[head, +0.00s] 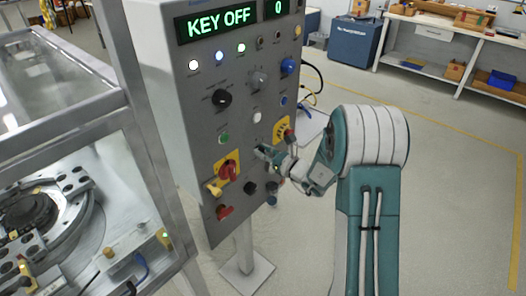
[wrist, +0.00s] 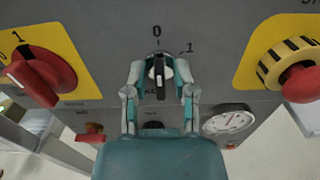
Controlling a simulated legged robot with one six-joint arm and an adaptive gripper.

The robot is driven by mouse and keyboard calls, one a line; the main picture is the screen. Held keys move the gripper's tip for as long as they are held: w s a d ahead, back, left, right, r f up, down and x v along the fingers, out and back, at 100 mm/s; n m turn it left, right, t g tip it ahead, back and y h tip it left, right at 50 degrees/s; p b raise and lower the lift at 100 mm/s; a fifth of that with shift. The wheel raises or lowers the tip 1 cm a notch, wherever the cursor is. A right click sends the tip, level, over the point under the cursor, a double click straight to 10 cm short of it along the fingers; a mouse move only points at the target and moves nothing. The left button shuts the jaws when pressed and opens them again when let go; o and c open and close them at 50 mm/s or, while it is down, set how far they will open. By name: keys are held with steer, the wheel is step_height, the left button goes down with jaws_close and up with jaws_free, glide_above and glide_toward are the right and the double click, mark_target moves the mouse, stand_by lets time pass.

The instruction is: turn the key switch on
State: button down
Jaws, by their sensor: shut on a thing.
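The key switch (wrist: 158,70) sits on the grey panel in the wrist view, between the marks 0 above it and 1 at its upper right. Its handle points up toward the 0. My gripper (wrist: 159,68) is shut on the key switch, with one finger on each side of it. In the head view my gripper (head: 268,154) reaches the panel's lower middle and hides most of the switch. The display (head: 218,21) at the panel's top reads KEY OFF, with a 0 beside it.
Red rotary switch (wrist: 38,75) on a yellow plate is left of my gripper; a yellow-black ringed red knob (wrist: 290,65) is right. A round gauge (wrist: 228,120) lies below right. A metal-framed machine (head: 60,130) stands left of the panel. Floor right of my arm is clear.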

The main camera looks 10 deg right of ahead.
steer(key=shift+m, duration=0.3)
steer(key=m, duration=0.5)
steer(key=shift+d+f+m, duration=0.15)
steer(key=shift+d+m, duration=0.05)
steer(key=shift+m, duration=0.2)
steer(key=m, duration=0.5)
steer(key=shift+d+f, duration=0.1)
steer(key=shift+f, duration=0.05)
steer(key=shift+m, duration=0.3)
steer(key=c, duration=0.7)
jaws_free()
steer(key=shift+d, duration=0.1)
steer(key=shift+c, duration=0.2)
steer(key=shift+d, duration=0.1)
